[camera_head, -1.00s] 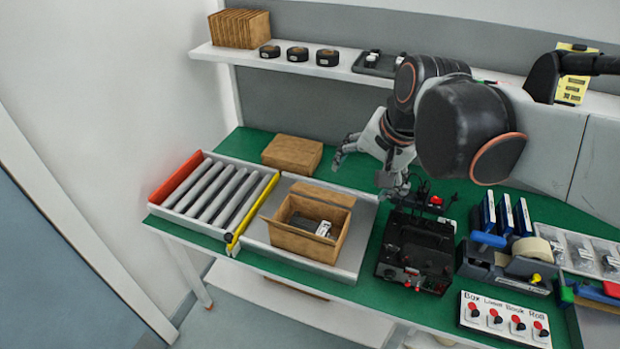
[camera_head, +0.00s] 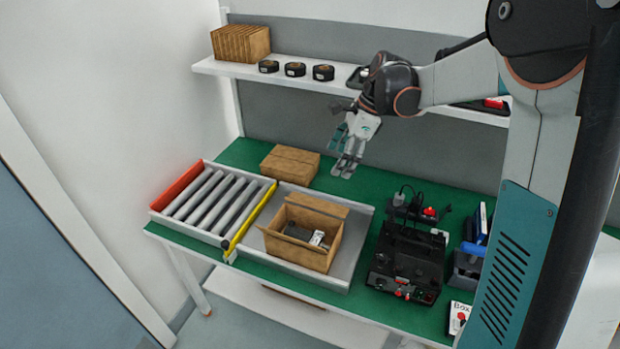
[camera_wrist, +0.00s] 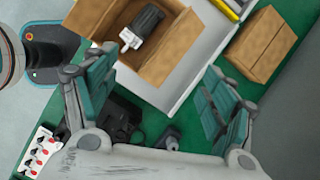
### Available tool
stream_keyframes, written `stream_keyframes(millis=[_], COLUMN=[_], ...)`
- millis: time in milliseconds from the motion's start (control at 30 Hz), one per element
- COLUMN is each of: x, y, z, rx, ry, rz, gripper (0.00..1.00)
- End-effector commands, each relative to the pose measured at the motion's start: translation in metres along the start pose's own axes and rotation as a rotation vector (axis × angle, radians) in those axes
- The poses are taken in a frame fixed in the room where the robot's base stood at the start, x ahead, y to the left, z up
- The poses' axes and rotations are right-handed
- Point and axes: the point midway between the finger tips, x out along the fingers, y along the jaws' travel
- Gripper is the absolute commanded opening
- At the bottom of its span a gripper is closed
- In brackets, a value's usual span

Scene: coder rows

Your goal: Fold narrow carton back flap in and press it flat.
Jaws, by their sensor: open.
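The open brown carton (camera_head: 299,256) stands on the grey plate of the bench. Its back flap (camera_head: 318,206) stands out at the far side, and another flap (camera_head: 288,240) shows at the left, hanging by the near-left wall. Inside lie a dark item (camera_head: 299,231) and a small white item (camera_head: 317,238). My gripper (camera_head: 345,170) is open and empty, above and behind the carton, fingers pointing down. In the wrist view the carton (camera_wrist: 178,50) lies at the top between my spread teal fingers, with the dark item (camera_wrist: 146,24) inside.
A closed brown box (camera_head: 290,164) lies behind the carton. A roller conveyor (camera_head: 212,200) with a yellow bar (camera_head: 250,217) is at left. A black device (camera_head: 407,262) stands at right. The shelf (camera_head: 288,77) holds cartons and tape rolls above. Green bench shows between.

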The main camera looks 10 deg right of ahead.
Motion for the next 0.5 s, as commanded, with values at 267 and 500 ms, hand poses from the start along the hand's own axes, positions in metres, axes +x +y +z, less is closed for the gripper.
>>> stream_keyframes(millis=[267, 500], x=[0.044, 0.067], y=[-0.049, -0.064], z=[-0.034, -0.051], rx=[0.362, 0.528], ry=[-0.066, -0.086], rz=[0.118, 0.18], gripper=[0.77, 0.77])
